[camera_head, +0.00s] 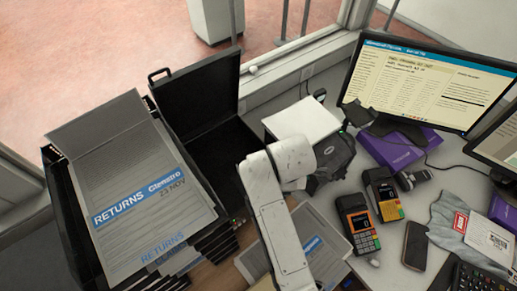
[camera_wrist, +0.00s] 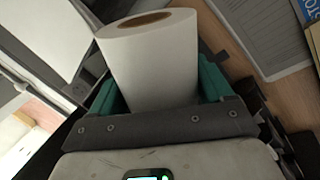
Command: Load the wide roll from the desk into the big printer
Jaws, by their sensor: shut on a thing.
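The wide roll (camera_wrist: 150,65) is white with a brown cardboard core and fills the middle of the wrist view. My gripper (camera_wrist: 160,88) is shut on it, one green-padded finger on each side, with the core end facing away from the palm. In the head view my white arm reaches over the desk, and the gripper and the roll cannot be made out behind it. A dark grey machine (camera_head: 336,155) beside a white flat-topped box (camera_head: 302,120) stands behind my arm; one of these may be the big printer, but my arm covers part of them.
An open black case (camera_head: 207,115) and a stack of returns folders (camera_head: 140,190) fill the left. Card terminals (camera_head: 358,222), a phone (camera_head: 415,246), a purple box (camera_head: 395,152) and a monitor (camera_head: 425,85) crowd the right. Papers (camera_head: 315,245) lie near my arm.

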